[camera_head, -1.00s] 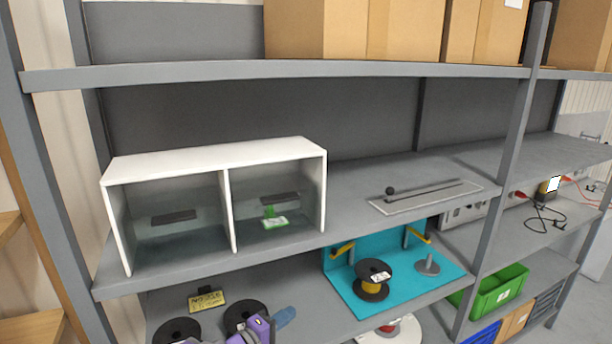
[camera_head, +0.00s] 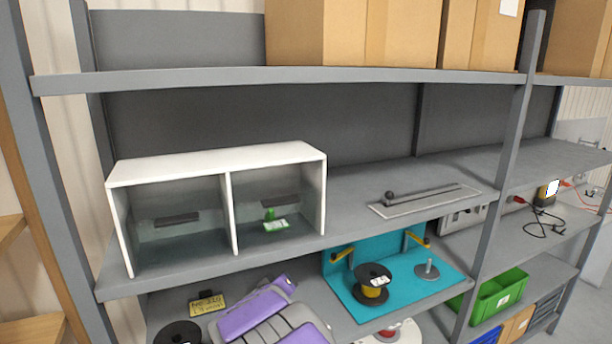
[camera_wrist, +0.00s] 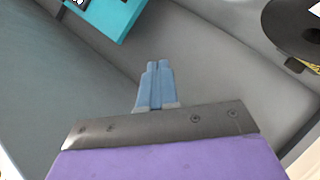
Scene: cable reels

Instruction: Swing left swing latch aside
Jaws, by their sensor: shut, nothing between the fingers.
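The left swing latch (camera_head: 341,254) is a yellow bar at the left back of the turquoise station (camera_head: 405,296) on the lower shelf. It points toward the front left, beside a black reel (camera_head: 372,272) with a yellow winding and white label. A second yellow latch (camera_head: 419,240) sits on a grey post at the right. My gripper (camera_wrist: 157,66) shows in the wrist view with its blue fingers shut and empty, over grey shelf. A corner of the turquoise station (camera_wrist: 100,14) is at that view's top left, apart from the fingers. In the head view my purple arm hides the fingers.
The shelf above, with a white two-bay box (camera_head: 215,165), overhangs the station. A black reel (camera_head: 178,334) lies at the lower left, and another (camera_wrist: 296,28) shows in the wrist view. A grey spindle (camera_head: 428,271) and green crate (camera_head: 502,293) stand right.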

